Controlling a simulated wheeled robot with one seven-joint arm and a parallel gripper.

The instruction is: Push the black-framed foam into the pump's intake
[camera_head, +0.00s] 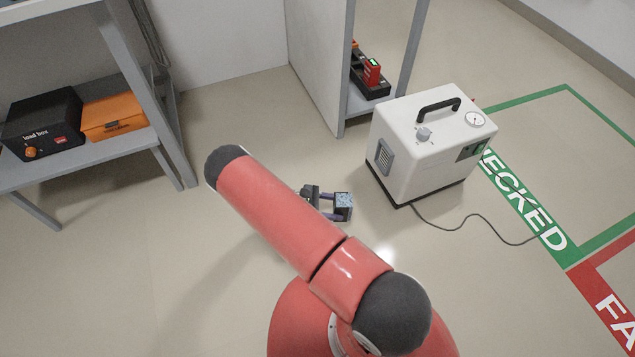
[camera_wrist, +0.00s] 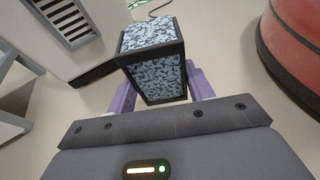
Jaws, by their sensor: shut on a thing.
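The black-framed foam (camera_head: 343,206) is a small block with speckled blue-grey faces and black edges. My gripper (camera_head: 336,205) is shut on it, with purple fingers on either side. The foam fills the middle of the wrist view (camera_wrist: 155,68), between the two fingers (camera_wrist: 160,90). The pump (camera_head: 424,146) is a white box with a black handle, a knob and a round gauge, standing on the floor to the right of the foam. Its slatted intake (camera_head: 385,158) is on the left face; the slats also show at upper left in the wrist view (camera_wrist: 66,18). Foam and pump are apart.
A grey shelf (camera_head: 170,150) at left holds a black load box (camera_head: 42,125) and an orange case (camera_head: 113,117). A second shelf unit (camera_head: 322,65) stands behind the pump. A dark cable (camera_head: 475,217) runs along the floor beside green and red markings. Floor between foam and pump is clear.

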